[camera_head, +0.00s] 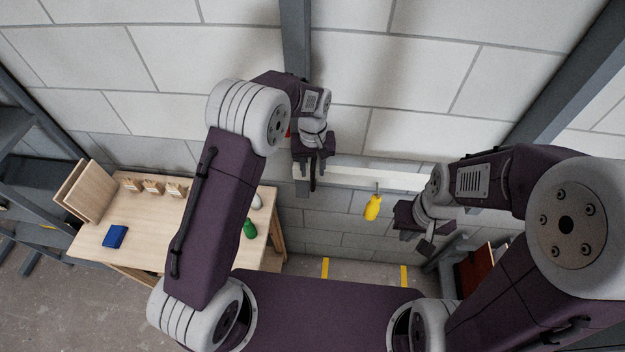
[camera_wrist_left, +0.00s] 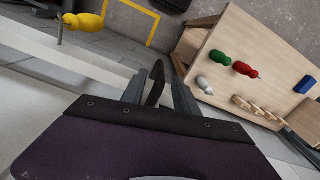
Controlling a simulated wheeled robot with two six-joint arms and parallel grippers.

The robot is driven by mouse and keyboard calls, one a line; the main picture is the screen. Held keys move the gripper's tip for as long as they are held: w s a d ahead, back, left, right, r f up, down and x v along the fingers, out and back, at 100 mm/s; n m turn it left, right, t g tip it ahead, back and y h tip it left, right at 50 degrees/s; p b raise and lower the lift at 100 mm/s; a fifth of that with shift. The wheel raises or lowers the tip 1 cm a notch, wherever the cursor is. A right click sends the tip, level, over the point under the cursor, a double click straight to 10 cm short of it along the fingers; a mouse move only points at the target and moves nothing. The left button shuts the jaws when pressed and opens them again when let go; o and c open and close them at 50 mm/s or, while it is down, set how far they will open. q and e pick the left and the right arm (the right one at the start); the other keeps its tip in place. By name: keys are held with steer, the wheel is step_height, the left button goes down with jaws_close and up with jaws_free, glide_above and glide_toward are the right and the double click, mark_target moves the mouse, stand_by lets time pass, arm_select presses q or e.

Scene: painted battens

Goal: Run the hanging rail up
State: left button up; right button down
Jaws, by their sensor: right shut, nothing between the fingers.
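The white hanging rail (camera_head: 365,177) runs level in front of the block wall between my two grippers, and it crosses the left wrist view (camera_wrist_left: 65,62) at the left. A yellow-handled tool (camera_head: 373,207) is at the rail, with its thin shank pointing up; it also shows in the left wrist view (camera_wrist_left: 85,22). My left gripper (camera_head: 312,172) is at the rail's left end, its fingers apart around a slim dark upright piece (camera_wrist_left: 155,84). Whether they touch it is unclear. My right gripper (camera_head: 418,232) is shut and empty, below the rail's right part. My right arm hides the rail's right end.
A wooden bench (camera_head: 150,222) on the left carries a blue block (camera_head: 115,236), small wooden blocks (camera_head: 152,187), a leaning board and a green-handled tool (camera_head: 250,229). Dark steel posts stand against the wall. Yellow lines (camera_head: 325,268) mark the floor below the rail.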

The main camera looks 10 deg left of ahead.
mark_target(313, 180)
arm_select(q)
step_height(313, 180, down, 5)
steer(key=shift+w+f, duration=0.1)
steer(key=shift+f, duration=0.5)
jaws_close()
stand_by(1.0)
